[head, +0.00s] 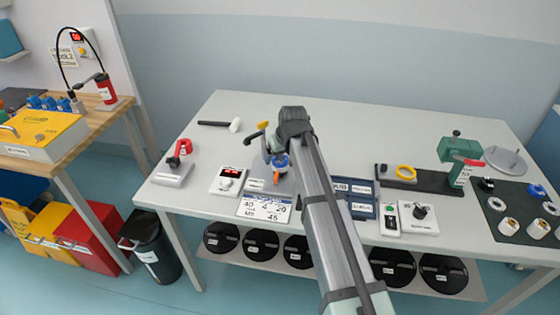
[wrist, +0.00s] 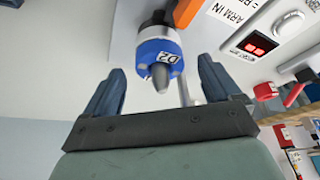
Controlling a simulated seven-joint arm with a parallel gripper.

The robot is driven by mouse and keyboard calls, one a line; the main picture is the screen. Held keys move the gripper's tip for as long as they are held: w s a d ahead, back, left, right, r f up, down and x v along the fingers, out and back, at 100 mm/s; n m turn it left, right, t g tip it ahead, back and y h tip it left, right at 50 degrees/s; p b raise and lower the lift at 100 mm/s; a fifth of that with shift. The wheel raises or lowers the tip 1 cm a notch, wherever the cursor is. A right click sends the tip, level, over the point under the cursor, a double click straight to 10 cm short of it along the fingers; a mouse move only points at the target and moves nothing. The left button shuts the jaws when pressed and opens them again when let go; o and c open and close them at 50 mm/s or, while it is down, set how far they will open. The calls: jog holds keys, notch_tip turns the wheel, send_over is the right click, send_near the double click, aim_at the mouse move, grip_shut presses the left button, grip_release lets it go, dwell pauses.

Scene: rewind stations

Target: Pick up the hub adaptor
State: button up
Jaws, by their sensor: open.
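I cannot tell for certain which part is the hub adaptor. In the wrist view, a blue piece (wrist: 158,50) marked D2, with a grey tip and an orange band behind it, lies ahead between the fingers of my gripper (wrist: 162,72). The two blue-grey fingers stand apart, one on each side, and gaps show between them and the piece. In the head view, my arm reaches over the bench, and a small blue and orange part (head: 280,160) shows beside its end. The arm hides part of the bench there.
The white bench (head: 335,110) has clear room at the back. A red-handled block (head: 172,178) and a white box with a red display (head: 229,181) stand at left. A green-headed station (head: 455,152) with a yellow ring (head: 405,172) and a dark mat (head: 497,222) with several parts are at right.

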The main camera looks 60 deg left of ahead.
jog(key=shift+a+f, duration=0.2)
jog(key=shift+f, duration=0.35)
jog(key=c, duration=1.1)
jog(key=shift+c, duration=0.2)
notch_tip(320, 180, up, 10)
jog(key=shift+r, duration=0.1)
